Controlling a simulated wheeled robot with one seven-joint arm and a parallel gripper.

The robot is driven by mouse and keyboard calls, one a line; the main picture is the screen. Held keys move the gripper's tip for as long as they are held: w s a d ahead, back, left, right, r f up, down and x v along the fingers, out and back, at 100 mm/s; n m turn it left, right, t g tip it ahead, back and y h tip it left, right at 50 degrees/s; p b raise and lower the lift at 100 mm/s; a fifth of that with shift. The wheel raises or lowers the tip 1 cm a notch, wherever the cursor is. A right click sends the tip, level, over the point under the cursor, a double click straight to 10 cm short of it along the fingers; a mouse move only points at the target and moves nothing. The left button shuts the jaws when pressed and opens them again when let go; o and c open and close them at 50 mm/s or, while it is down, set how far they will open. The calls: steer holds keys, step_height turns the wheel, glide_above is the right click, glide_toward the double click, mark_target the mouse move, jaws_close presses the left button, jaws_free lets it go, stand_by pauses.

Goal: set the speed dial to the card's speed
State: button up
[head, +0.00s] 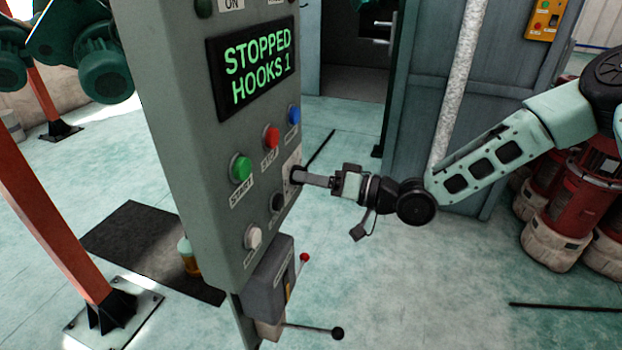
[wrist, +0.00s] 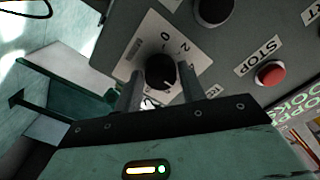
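The speed dial is a black round knob (wrist: 160,72) on a white plate (wrist: 150,42) with printed numerals, among which a 0 and a 2 can be read; its pointer setting cannot be made out. In the head view the dial's plate (head: 291,165) is at the right edge of the grey control panel, partly hidden by my gripper (head: 303,175). In the wrist view the two fingers of my gripper (wrist: 161,88) stand apart on either side of the knob, with a small gap showing at the left. I cannot make out a speed card.
The panel carries a green START button (head: 240,168), a red STOP button (head: 271,137), a blue button (head: 294,115) and a display (head: 252,67) reading STOPPED, HOOKS 1. A grey box (head: 268,283) with levers hangs below. Red drums (head: 573,200) stand at the right.

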steer(key=shift+o, duration=1.2)
steer(key=b+v, duration=0.4)
steer(key=v, duration=1.3)
steer(key=shift+d, duration=0.25)
steer(key=shift+s, duration=0.1)
